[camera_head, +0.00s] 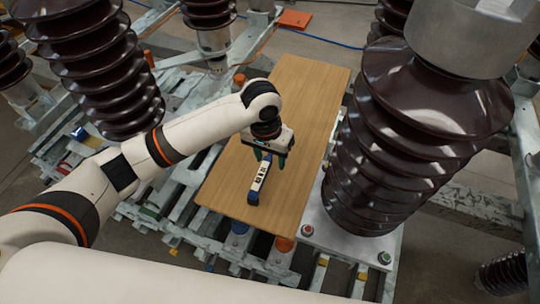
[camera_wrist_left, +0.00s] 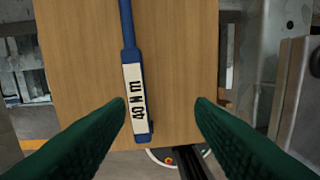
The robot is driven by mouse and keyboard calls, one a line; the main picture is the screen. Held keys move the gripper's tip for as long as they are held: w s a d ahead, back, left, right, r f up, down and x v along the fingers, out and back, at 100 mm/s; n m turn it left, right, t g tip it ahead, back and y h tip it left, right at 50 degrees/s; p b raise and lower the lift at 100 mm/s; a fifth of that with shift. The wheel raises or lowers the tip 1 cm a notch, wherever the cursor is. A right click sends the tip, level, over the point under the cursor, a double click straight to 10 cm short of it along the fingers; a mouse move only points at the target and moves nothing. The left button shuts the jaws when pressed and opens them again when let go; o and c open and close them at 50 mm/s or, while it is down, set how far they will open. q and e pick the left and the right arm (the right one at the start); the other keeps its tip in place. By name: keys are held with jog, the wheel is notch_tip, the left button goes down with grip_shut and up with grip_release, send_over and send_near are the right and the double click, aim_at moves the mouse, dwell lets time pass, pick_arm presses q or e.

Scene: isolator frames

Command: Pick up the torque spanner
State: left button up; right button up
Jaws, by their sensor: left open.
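The torque spanner lies on a wooden board (camera_head: 315,90). It is blue with a white label, and its label end (camera_head: 258,183) shows in the head view while my left gripper hides the rest. In the left wrist view the spanner (camera_wrist_left: 134,85) runs up the board, its label reading "40 N m". My left gripper (camera_head: 272,155) is above the board, over the spanner. Its two green fingers (camera_wrist_left: 160,106) are open, apart on both sides of the spanner's label end, which is nearer the left finger. Nothing is between them in its grip. My right gripper is not in view.
Large brown ribbed insulators stand to the right (camera_head: 395,140) and left (camera_head: 95,60) of the board. The right one stands close to the board's edge. A pale slatted metal frame (camera_head: 165,215) lies under and around the board. The far part of the board is clear.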

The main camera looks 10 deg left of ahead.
aim_at(264, 166)
pick_arm(q)
jog(key=shift+n+y, duration=0.5)
jog(key=w+f, duration=0.1)
jog(key=a+f, duration=0.1)
jog(key=f, duration=0.1)
jog(key=w+a+f, duration=0.1)
jog(key=shift+w+a+f, duration=0.25)
jog(key=shift+w+f, duration=0.05)
jog(key=shift+f, duration=0.05)
jog(key=shift+d+f+p, duration=0.2)
jog(key=shift+f+p, duration=0.2)
jog(key=shift+f, duration=2.2)
grip_shut()
